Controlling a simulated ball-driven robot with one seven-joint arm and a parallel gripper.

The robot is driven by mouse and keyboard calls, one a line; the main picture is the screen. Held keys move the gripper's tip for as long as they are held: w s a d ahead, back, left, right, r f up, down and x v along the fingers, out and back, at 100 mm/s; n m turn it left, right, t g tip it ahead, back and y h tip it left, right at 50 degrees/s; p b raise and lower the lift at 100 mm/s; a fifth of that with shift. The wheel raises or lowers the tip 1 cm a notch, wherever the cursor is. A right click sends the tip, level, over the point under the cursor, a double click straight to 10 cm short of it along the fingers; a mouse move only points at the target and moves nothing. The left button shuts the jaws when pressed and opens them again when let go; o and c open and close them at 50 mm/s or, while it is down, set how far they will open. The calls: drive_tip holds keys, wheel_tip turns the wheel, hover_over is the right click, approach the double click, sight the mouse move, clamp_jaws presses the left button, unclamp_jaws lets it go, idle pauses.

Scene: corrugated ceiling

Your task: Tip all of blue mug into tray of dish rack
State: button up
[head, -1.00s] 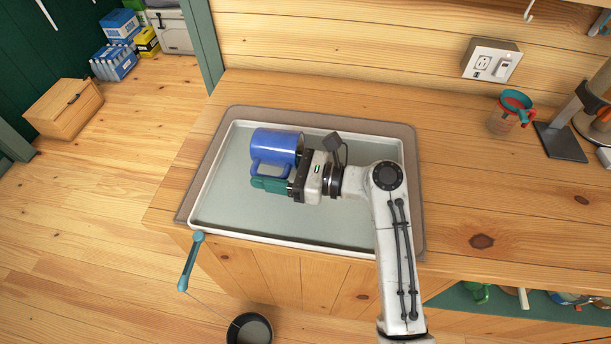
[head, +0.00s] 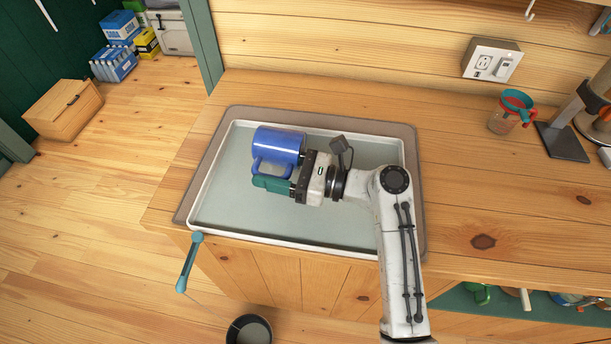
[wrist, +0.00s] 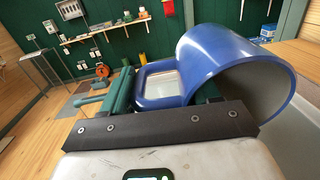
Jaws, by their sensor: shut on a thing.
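The blue mug (head: 279,144) is tipped onto its side over the white tray (head: 207,226), its length lying left to right in the head view. My gripper (head: 284,180) is shut on the mug's handle, with a teal finger showing below it. In the wrist view the mug (wrist: 205,62) has its open rim turned toward the camera, and its inside looks grey. The handle (wrist: 160,84) sits between the teal fingers. I see no contents falling, and the tray's visible floor looks bare. The mug's exact height above it is unclear.
The tray sits on a brown-grey mat (head: 410,142) on a wooden counter (head: 510,235). A red-and-teal cup (head: 509,112) and a metal stand (head: 562,140) are at the right. A teal-handled lever (head: 190,262) sticks out at the front left.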

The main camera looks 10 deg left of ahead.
drive_tip(key=shift+w+a+f+h, duration=0.1)
drive_tip(key=shift+a+f+h, duration=0.25)
drive_tip(key=shift+a+h, duration=0.45)
drive_tip(key=shift+a+f+h, duration=0.3)
drive_tip(key=shift+a+h, duration=0.05)
drive_tip(key=shift+h, duration=0.75)
drive_tip(key=p, duration=0.3)
drive_tip(key=shift+a+r+g+h, duration=0.1)
drive_tip(key=shift+g+h, duration=0.2)
drive_tip(key=shift+p, duration=0.4)
